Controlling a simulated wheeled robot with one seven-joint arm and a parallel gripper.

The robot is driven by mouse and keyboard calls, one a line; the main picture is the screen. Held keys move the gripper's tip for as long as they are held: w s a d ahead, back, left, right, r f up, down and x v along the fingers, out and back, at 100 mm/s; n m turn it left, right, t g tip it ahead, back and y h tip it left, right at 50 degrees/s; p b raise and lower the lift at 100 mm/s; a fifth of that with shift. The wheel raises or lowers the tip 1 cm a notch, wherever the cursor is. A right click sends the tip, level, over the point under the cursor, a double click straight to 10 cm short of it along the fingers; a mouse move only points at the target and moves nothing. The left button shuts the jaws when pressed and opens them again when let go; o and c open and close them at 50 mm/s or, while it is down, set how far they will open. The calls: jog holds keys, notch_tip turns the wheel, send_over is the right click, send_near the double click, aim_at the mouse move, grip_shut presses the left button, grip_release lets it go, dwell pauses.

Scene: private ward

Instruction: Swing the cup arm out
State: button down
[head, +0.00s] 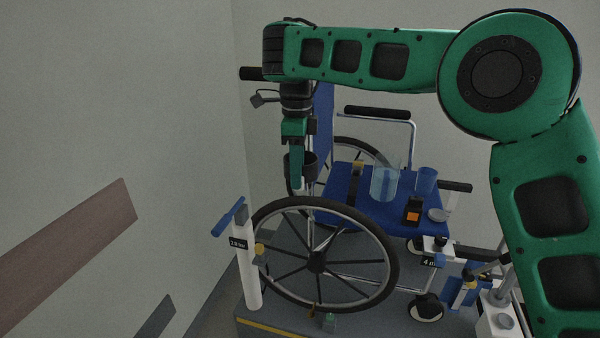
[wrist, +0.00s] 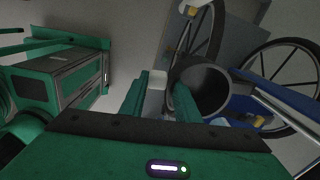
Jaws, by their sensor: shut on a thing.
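The cup arm's dark round cup holder (head: 309,165) is beside the near large wheel of the wheelchair, at the left of its seat. My gripper (head: 297,184) points down at the holder and partly hides it. In the wrist view the holder (wrist: 208,88) is a dark open ring just right of my fingers. My gripper (wrist: 163,100) is shut on a pale block of the cup arm (wrist: 156,89) beside the ring. The rest of the cup arm and its pivot are hidden or too dark to make out.
The blue wheelchair seat (head: 345,207) carries a clear jug (head: 385,183), a blue cup (head: 426,180) and a black box with an orange face (head: 412,212). A white post (head: 249,270) with a blue handle stands left of the near wheel (head: 283,283).

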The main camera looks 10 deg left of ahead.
jog(key=shift+s+f, duration=0.1)
jog(key=shift+s, duration=0.15)
jog(key=c, duration=1.5)
grip_release()
jog(key=shift+w, duration=0.1)
jog(key=shift+r, duration=0.35)
notch_tip(320, 180, up, 10)
jog(key=shift+w+r, duration=0.1)
